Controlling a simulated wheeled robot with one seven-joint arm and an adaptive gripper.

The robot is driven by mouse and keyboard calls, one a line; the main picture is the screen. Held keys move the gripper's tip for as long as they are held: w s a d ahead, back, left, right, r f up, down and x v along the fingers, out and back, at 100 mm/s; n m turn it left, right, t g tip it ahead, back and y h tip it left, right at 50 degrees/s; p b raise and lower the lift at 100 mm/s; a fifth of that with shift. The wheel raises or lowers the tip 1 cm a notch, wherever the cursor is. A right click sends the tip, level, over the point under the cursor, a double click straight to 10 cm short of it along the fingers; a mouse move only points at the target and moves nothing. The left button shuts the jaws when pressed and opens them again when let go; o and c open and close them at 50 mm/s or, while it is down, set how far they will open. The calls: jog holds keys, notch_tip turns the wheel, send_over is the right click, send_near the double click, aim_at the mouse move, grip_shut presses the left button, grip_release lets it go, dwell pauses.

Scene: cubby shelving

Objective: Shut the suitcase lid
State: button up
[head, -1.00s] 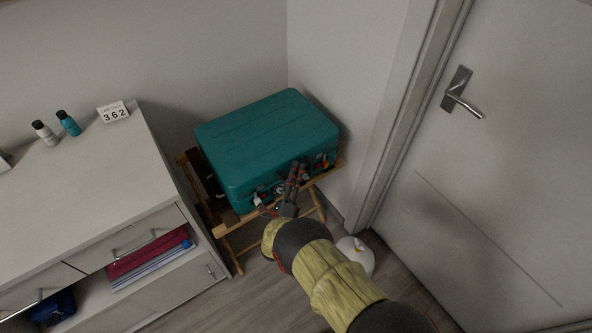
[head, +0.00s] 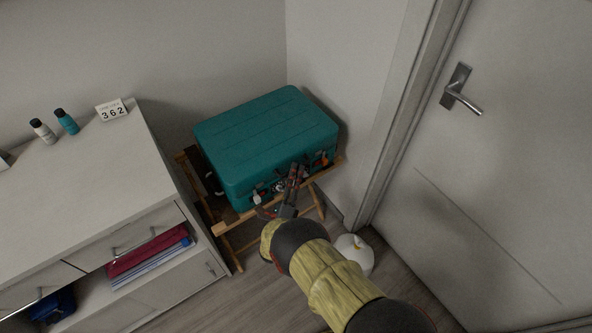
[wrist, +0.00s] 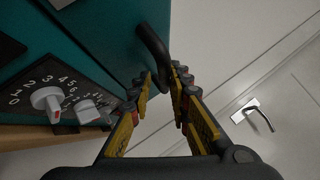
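The teal suitcase (head: 262,130) lies on a wooden folding rack (head: 228,225) in the corner. Its lid (head: 265,120) is down over the base; whether it is fully flush or latched I cannot tell. My gripper (head: 295,172) is at the suitcase's front side, right of its middle. In the wrist view, my gripper (wrist: 163,78) has its two yellow fingers apart, with the end of a dark curved handle (wrist: 152,48) showing between the tips. I see no firm grip on it. A numbered dial panel (wrist: 62,92) is on the teal face at left.
A white dresser (head: 95,190) with bottles and a number sign (head: 112,110) stands to the left. A door (head: 500,180) with a metal handle (head: 460,92) is at right. A white rounded object (head: 355,252) sits on the floor beside my arm.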

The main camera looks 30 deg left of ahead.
jog(key=v, duration=1.1)
jog(key=shift+d+f, duration=0.1)
jog(key=shift+w, duration=0.1)
